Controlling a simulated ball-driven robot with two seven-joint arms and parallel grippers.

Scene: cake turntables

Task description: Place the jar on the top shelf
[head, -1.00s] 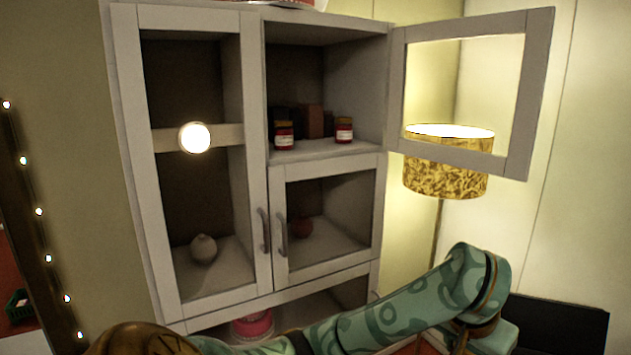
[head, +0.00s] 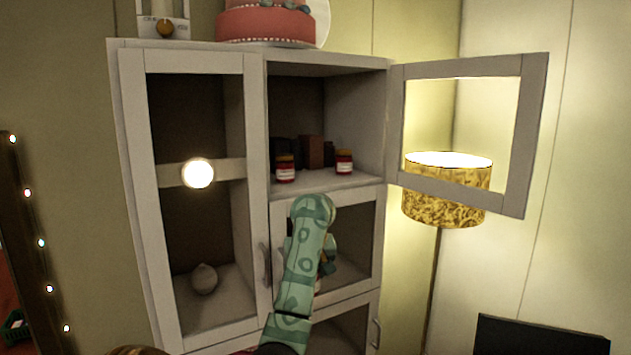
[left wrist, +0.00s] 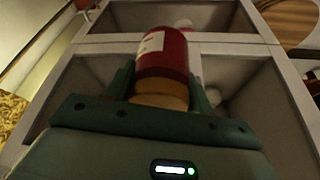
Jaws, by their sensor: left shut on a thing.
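In the left wrist view, the jar (left wrist: 162,52) has a dark red body, a white label and a gold lid. My left gripper (left wrist: 162,88) is shut on it, its teal fingers on either side near the lid. In the head view, my left arm rises in front of the cabinet's lower glazed door; its gripper and the held jar cannot be made out there. The top shelf (head: 325,183) is in the cabinet's upper right compartment, behind an open door. Two similar jars stand on it, one at the left (head: 285,169) and one at the right (head: 344,161). My right gripper is not in view.
The open glazed door (head: 515,130) swings out right, in front of a gold lampshade (head: 447,190). Dark boxes (head: 312,150) stand behind the shelf jars. A tall glazed door (head: 250,200) is shut at left. A red cake (head: 265,26) sits on the cabinet.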

